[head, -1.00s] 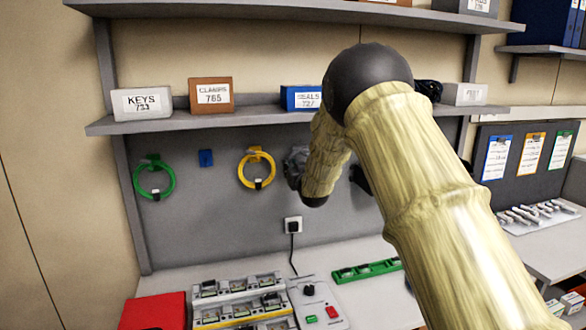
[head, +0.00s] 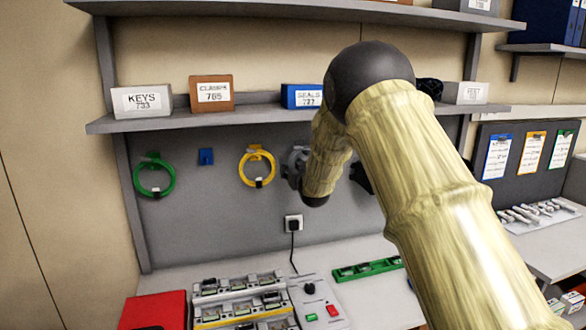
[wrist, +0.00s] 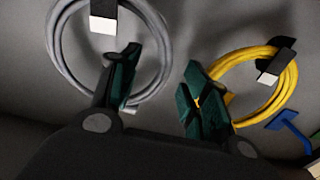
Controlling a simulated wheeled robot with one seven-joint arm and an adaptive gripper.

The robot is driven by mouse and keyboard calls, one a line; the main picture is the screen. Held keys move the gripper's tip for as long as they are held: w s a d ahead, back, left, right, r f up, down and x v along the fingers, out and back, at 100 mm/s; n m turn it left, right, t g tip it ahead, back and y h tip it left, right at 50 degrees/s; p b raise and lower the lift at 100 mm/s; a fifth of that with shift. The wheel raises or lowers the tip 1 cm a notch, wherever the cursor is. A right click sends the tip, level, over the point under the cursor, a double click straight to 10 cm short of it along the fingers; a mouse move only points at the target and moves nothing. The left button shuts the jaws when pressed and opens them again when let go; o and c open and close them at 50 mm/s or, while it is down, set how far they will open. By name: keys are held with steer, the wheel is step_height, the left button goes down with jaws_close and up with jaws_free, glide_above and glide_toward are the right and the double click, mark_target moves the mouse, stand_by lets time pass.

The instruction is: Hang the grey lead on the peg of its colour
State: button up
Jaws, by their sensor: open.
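The grey lead (wrist: 56,62) is a coiled loop with a dark tie and a white tag, against the grey back panel in the wrist view. My gripper (wrist: 158,85) is open and empty. Its left finger overlaps the grey loop in the picture; its right finger is beside the yellow loop. A small pale piece (wrist: 130,109) shows by the left fingertip, perhaps a peg. I cannot tell whether the grey loop rests on it.
A yellow lead (head: 257,168) and a green lead (head: 154,175) hang on the panel, with an empty blue peg (head: 206,156) between them. A shelf (head: 230,112) with labelled boxes runs above.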

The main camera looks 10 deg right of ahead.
steer(key=s, duration=1.1)
steer(key=shift+s+d, duration=0.3)
steer(key=shift+s, duration=0.1)
steer(key=shift+r, duration=0.1)
